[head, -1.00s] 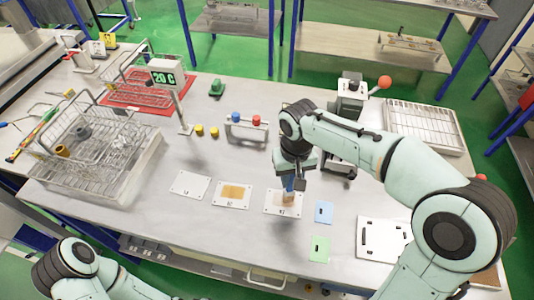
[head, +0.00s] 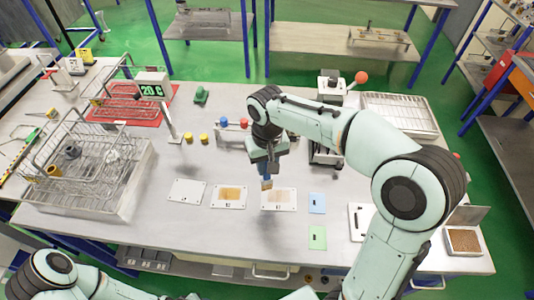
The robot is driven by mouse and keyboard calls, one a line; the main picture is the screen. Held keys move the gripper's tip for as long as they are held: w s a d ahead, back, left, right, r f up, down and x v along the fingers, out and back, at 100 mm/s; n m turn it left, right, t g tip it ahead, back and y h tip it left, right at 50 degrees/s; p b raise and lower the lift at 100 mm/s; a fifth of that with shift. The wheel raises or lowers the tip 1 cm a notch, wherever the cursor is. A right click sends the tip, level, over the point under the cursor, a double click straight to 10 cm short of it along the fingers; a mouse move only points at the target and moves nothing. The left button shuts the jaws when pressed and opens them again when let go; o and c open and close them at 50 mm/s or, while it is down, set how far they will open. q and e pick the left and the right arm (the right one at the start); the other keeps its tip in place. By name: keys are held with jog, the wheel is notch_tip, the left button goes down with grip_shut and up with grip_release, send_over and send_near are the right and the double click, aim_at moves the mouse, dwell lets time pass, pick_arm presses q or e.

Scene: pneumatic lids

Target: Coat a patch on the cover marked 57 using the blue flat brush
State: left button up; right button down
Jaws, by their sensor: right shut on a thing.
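Three white covers lie in a row on the steel table: a left one (head: 187,191) that looks bare, a middle one (head: 229,187) with a yellow-brown patch, and a right one (head: 291,200) with a paler tan patch. Their small markings are too blurred to read surely. My right gripper (head: 263,164) is shut on the blue flat brush (head: 264,174), bristles down. The brush tip shows at the upper left edge of the right cover; whether it touches is unclear. My left arm shows at the bottom left, its gripper out of view.
A blue card (head: 317,203) and a green card (head: 318,238) lie right of the covers. Behind stand a rack with blue and red knobs (head: 235,133) and a display reading 20 C (head: 152,90). A wire basket (head: 85,170) stands left. The table front is clear.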

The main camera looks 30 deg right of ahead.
jog(key=shift+w+a+r, duration=0.15)
jog(key=shift+a+r, duration=0.05)
jog(key=shift+r, duration=1.8)
pick_arm(q)
jog(key=shift+w+a+r, duration=0.2)
jog(key=shift+w+a, duration=0.25)
jog(key=shift+w, duration=0.2)
